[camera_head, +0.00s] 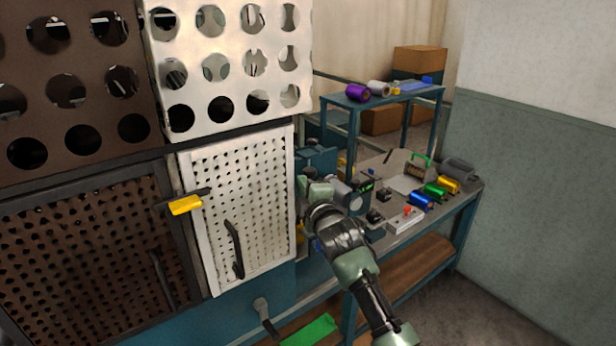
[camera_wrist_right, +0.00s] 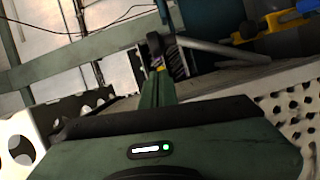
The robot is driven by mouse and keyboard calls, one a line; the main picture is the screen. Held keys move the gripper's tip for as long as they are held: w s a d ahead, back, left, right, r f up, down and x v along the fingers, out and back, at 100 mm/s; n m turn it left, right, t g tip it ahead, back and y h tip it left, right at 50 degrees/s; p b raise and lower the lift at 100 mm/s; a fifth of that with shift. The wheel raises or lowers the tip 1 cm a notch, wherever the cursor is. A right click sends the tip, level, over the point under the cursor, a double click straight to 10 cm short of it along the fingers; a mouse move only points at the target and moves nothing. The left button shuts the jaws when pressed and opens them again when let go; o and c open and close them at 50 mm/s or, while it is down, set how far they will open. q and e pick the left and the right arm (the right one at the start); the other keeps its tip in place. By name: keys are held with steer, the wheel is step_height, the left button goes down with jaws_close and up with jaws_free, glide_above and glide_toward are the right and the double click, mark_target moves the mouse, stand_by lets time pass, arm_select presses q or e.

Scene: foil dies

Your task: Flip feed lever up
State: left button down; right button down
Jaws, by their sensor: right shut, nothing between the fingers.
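My right gripper (camera_head: 312,184) is shut and empty, in front of the blue machine just right of the white perforated door (camera_head: 245,205). In the right wrist view my closed green fingers (camera_wrist_right: 157,82) point away from the camera. A grey bar (camera_wrist_right: 222,50) lies just beyond and to the right of the fingertips; it may be the feed lever, but I cannot tell for sure, nor whether they touch. In the head view my gripper and arm hide this spot. My left gripper is in neither view.
A yellow-tipped handle (camera_head: 185,205) sticks out at the left door. A workbench (camera_head: 420,225) at the right holds coloured foil rolls (camera_head: 435,190) and small tools. A blue shelf (camera_head: 380,97) stands above it.

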steer(key=shift+w+d+f, duration=0.1)
steer(key=shift+w+d, duration=0.2)
steer(key=shift+w, duration=0.25)
steer(key=shift+w+d+f, duration=0.1)
steer(key=shift+w+d, duration=0.2)
steer(key=shift+w, duration=0.2)
steer(key=shift+r+p, duration=0.1)
steer(key=shift+p, duration=0.2)
steer(key=w+d+f+m+g+b, duration=0.1)
steer(key=w+d+f+m, duration=0.2)
steer(key=d, duration=0.2)
steer(key=shift+w+d+m+b, duration=0.3)
steer(key=shift+w+d+b, duration=0.05)
steer(key=shift+b, duration=0.05)
